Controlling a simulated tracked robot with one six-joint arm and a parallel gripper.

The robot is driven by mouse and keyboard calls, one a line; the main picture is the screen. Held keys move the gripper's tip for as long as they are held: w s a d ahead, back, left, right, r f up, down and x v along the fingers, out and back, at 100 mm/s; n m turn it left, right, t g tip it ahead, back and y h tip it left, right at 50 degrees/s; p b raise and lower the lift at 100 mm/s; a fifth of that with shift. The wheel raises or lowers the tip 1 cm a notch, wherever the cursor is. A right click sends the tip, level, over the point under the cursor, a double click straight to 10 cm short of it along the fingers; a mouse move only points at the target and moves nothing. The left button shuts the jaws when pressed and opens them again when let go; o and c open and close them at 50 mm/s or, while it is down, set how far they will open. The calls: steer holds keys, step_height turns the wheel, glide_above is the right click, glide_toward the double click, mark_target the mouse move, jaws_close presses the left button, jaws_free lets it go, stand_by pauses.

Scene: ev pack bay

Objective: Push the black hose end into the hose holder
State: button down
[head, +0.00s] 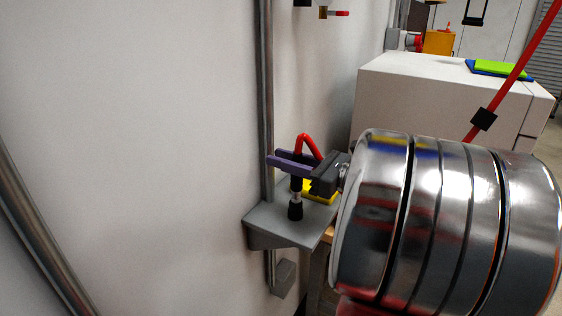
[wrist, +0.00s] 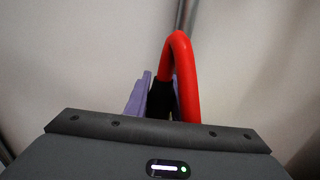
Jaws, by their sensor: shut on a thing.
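My gripper (head: 282,162) has purple fingers and is shut on the black hose end (head: 296,184). The black hose end also shows between the fingers in the wrist view (wrist: 160,98). The red hose (head: 303,139) bends over in a tight arch above the fingers; it also shows in the wrist view (wrist: 184,72). The hose end points down, roughly upright, with a silvery part below it. Directly beneath is a short black piece (head: 295,211) on the grey shelf, which looks like the hose holder. I cannot tell whether the tip is inside it or just above.
The grey shelf (head: 268,224) is fixed by a metal pipe (head: 267,100) along the pale wall. A yellow item (head: 322,194) lies on the shelf behind the hose. A white cabinet (head: 410,95) stands behind, to the right.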

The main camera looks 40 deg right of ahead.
steer(key=shift+r, duration=0.15)
steer(key=c, duration=1.4)
jaws_free()
steer(key=shift+o, duration=0.6)
steer(key=o, duration=0.3)
steer(key=shift+w, duration=0.1)
steer(key=shift+o, duration=0.2)
steer(key=v, duration=1)
steer(key=shift+s, duration=0.4)
steer(key=shift+d, duration=0.15)
steer(key=shift+c, duration=0.7)
